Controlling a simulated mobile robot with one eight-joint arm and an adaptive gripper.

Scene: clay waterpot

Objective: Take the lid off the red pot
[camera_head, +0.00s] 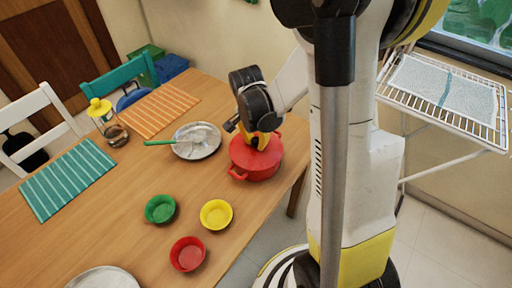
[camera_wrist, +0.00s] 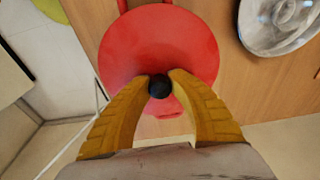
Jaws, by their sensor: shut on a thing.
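The red pot (camera_head: 254,172) stands on the wooden table near its right edge, with a red side handle toward the front left. Its red lid (camera_wrist: 160,42) fills the middle of the wrist view and looks seated on the pot. The lid has a dark round knob (camera_wrist: 160,87). My gripper (camera_wrist: 160,84) has its two yellow fingers closed on this knob from above. In the head view my gripper (camera_head: 259,141) hides the knob and part of the lid.
A grey plate (camera_head: 197,141) with a green-handled utensil lies left of the pot. Green (camera_head: 160,209), yellow (camera_head: 216,214) and red (camera_head: 187,254) bowls stand in front. A yellow-topped jar (camera_head: 108,124) and placemats are farther left. Bare table lies between plate and bowls.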

